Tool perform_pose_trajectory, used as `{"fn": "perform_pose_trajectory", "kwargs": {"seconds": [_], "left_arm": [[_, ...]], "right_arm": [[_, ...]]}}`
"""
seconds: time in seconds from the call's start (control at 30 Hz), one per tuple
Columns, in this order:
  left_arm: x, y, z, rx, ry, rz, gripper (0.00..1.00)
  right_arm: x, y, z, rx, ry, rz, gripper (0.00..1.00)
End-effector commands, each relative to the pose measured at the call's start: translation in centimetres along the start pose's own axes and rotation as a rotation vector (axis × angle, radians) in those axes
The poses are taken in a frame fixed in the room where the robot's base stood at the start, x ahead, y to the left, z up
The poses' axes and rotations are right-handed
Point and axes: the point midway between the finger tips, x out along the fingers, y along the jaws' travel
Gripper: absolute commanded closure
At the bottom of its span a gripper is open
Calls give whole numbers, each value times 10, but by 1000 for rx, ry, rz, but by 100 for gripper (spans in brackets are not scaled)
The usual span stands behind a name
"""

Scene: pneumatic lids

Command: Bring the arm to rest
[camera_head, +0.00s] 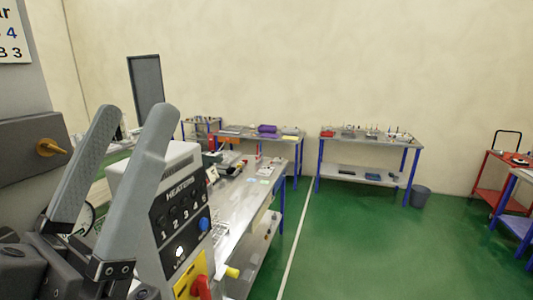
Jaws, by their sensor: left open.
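My left gripper (132,124) is large in the left foreground of the head view. Its two grey fingers point up and stand apart, with nothing between them. Behind and beside it is a grey control box (180,214) marked "HEATERS", with several numbered knobs, a blue button and a red knob on a yellow plate. The gripper covers part of this box; I cannot tell whether they touch. My right gripper is not in the view.
A long metal workbench (236,208) runs away behind the box. More benches stand along the back wall, one with a purple item (267,129). The green floor (350,245) is clear in the middle.

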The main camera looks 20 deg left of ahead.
Motion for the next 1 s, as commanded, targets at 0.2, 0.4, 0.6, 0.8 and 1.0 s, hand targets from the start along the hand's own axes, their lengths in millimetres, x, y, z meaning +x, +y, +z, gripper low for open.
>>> {"fn": "perform_pose_trajectory", "kwargs": {"seconds": [0.2, 0.4, 0.6, 0.8, 1.0], "left_arm": [[66, 4, -36, 102, -69, -3, 20], [121, 8, -81, 99, -69, -2, 20], [138, 10, -94, 98, -69, -1, 20], [135, 10, -92, 98, -69, -1, 20], [135, 10, -92, 97, -69, -1, 20]], "right_arm": [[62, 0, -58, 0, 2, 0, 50], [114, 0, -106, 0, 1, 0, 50], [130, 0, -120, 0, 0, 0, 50], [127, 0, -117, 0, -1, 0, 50], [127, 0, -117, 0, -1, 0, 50]]}}
